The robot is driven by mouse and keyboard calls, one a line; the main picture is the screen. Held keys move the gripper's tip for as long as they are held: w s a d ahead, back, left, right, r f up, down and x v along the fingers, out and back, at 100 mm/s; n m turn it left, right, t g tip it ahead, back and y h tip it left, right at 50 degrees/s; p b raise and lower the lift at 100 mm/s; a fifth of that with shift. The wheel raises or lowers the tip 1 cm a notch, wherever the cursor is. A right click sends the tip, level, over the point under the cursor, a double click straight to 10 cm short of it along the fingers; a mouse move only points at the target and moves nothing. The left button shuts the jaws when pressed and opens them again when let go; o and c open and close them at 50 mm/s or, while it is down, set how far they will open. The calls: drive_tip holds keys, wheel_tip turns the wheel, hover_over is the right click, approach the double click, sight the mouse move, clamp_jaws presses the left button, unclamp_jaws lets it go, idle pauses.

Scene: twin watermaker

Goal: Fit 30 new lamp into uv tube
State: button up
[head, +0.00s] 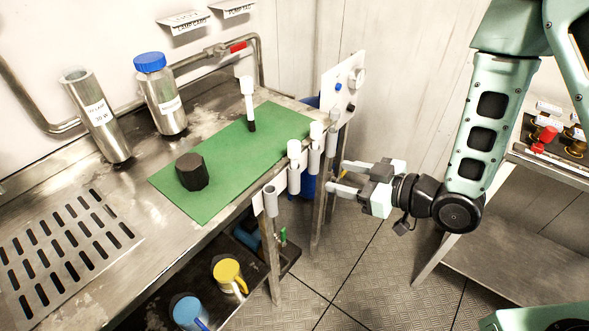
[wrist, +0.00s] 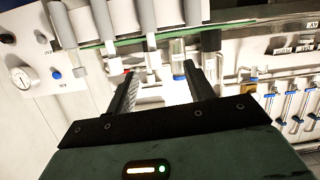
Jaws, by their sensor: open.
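A steel tube (head: 97,118), open at the top, stands tilted on the bench at the left; its white label seems to read 30 W. A second steel tube (head: 163,105) has a blue cap (head: 149,62). White-topped lamps (head: 293,165) (head: 316,134) sit in grey holders along the bench's front edge; their wattage marks are unreadable. A holder (head: 271,200) at the near end looks empty. My gripper (head: 337,175) is open and empty, just right of the holders, pointing toward them. The wrist view shows its fingers (wrist: 161,72) below the hanging holders (wrist: 148,25).
A black faceted cap (head: 191,171) and an upright black-and-white piece (head: 249,105) are on the green mat (head: 225,170). A white gauge panel (head: 343,90) stands at the bench's far end.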

sight(299, 149)
drive_tip(key=w+a+y+b, duration=0.1)
drive_tip(key=w+a, duration=0.1)
drive_tip(key=w+a+t+b, duration=0.1)
drive_tip(key=w+a+b, duration=0.1)
drive_tip(key=w+a+m+t+y+b, duration=0.1)
drive_tip(key=w+a+b, duration=0.1)
drive_tip(key=shift+a+f+y, duration=0.2)
drive_tip(key=shift+f+y, duration=0.05)
drive_tip(key=shift+y, duration=0.05)
drive_tip(key=x, duration=0.1)
drive_tip(key=p+x, duration=0.1)
drive_tip(key=x, duration=0.3)
drive_tip(key=shift+w+d+r, duration=0.15)
drive_tip(key=shift+w+r, duration=0.15)
drive_tip(key=shift+w, duration=0.05)
drive_tip(key=shift+w+a+f, duration=0.1)
drive_tip(key=shift+w+a, duration=0.05)
drive_tip(key=shift+a, duration=0.05)
drive_tip(key=shift+c, duration=0.3)
drive_tip(key=c, duration=1)
